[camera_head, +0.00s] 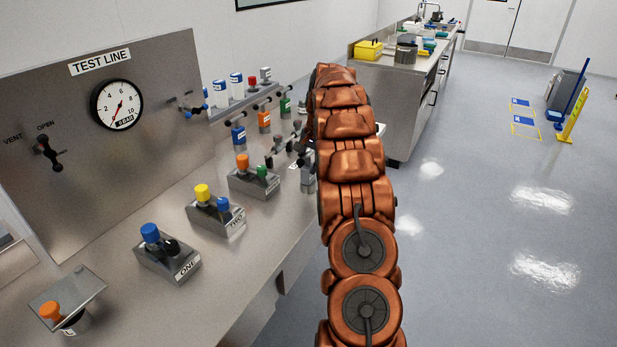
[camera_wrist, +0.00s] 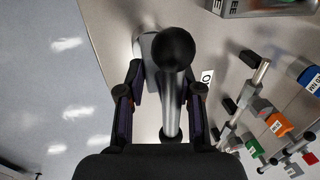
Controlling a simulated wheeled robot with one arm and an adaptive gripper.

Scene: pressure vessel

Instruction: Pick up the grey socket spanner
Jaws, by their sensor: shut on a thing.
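In the wrist view a grey metal piece with a round black end (camera_wrist: 177,46), which I take as the grey socket spanner, lies between the two fingers of my gripper (camera_wrist: 160,92). Its bright shaft (camera_wrist: 171,105) runs toward the palm. The fingers are closed in on it from both sides. A grey block-like part (camera_wrist: 148,46) shows behind the black end; I cannot tell whether it belongs to the spanner or touches the bench. In the head view my arm hides most of the gripper and the spanner, over the bench's right edge.
Rods with orange (camera_wrist: 280,124), blue and green labelled pieces stand close to the right of my gripper. Labelled control boxes (camera_head: 215,213) line the steel bench (camera_head: 225,275). A gauge panel (camera_head: 60,110) rises behind. Open floor (camera_head: 480,220) lies to the right.

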